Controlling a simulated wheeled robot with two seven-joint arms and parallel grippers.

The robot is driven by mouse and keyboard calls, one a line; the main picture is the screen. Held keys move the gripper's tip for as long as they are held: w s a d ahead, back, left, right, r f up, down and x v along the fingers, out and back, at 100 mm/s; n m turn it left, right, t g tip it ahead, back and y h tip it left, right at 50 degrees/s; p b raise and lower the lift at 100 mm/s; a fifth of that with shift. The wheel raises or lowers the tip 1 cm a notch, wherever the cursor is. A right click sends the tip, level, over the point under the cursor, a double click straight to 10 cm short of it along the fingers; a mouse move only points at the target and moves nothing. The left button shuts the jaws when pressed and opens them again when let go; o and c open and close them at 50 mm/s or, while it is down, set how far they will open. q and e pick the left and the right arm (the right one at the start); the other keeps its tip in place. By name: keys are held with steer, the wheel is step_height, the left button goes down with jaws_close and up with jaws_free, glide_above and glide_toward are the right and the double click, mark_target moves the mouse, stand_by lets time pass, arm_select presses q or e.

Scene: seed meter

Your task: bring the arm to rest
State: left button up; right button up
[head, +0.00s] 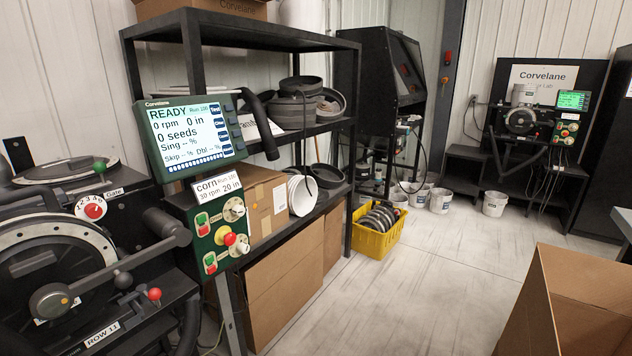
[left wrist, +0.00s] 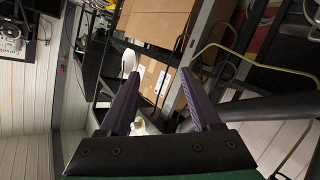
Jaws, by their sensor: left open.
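My left gripper (left wrist: 158,72) shows in the left wrist view, its two dark fingers spread wide apart with nothing between them. The picture there is tilted, and cardboard boxes (left wrist: 158,24) and a dark shelf post lie beyond the fingertips. Neither gripper nor arm shows in the head view, and my right gripper is in neither view. In the head view the seed meter stand (head: 58,240) is at the left, with its display (head: 195,135) reading READY, 0 rpm and 0 seeds. A control panel (head: 222,228) with buttons and knobs is below the display.
A dark shelf (head: 240,40) with boxes and round parts stands behind the display. A yellow crate (head: 372,243) is on the floor by it. The floor (head: 440,280) between is clear.

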arm_select(q)
steer(key=s+f+m+g+h, duration=0.1)
steer(key=s+f+m+g, duration=0.55)
steer(key=s+f, duration=1.15)
steer(key=s+a+f+g, duration=0.1)
steer(key=s+f+g, duration=0.1)
steer(key=s, duration=0.5)
steer(key=s+a+f+g, duration=0.2)
steer(key=s+g, duration=0.1)
steer(key=s, duration=0.4)
steer(key=s+a+f+m+g+y, duration=0.1)
steer(key=s+a+g, duration=0.1)
steer(key=s, duration=0.5)
steer(key=shift+a+f, duration=0.25)
steer(key=shift+f, duration=0.15)
steer(key=shift+w, duration=0.15)
